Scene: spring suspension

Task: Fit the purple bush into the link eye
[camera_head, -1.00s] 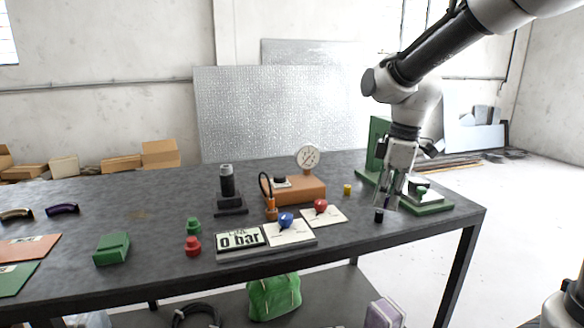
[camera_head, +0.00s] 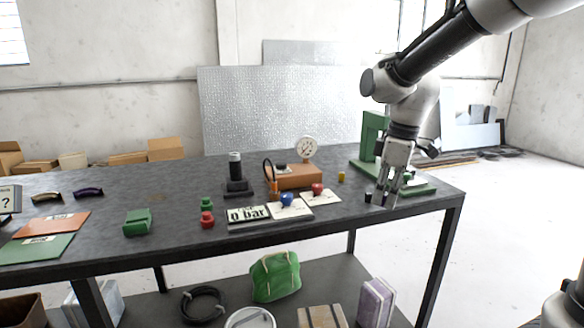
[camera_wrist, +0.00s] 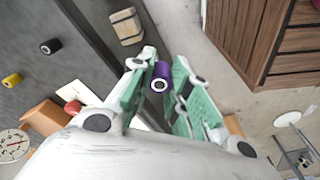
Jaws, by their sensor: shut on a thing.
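The purple bush (camera_wrist: 160,78) is gripped between the green finger pads in the wrist view, its pale hollow end facing the camera. My gripper (camera_head: 388,202) is shut on it near the right front part of the table. In the head view the bush is hard to tell apart from the dark fingertips. A green fixture (camera_head: 371,138) with an upright plate stands on the table behind my gripper. My wrist and fingers cover part of its base. I cannot make out the link eye in either view.
A black bush (camera_head: 368,197) stands just left of my fingers; a yellow bush (camera_head: 341,176) is farther back. An orange-brown block (camera_head: 295,178) with a dial gauge (camera_head: 305,148) stands at the table's middle. The table's right front edge (camera_head: 461,193) is close to my gripper.

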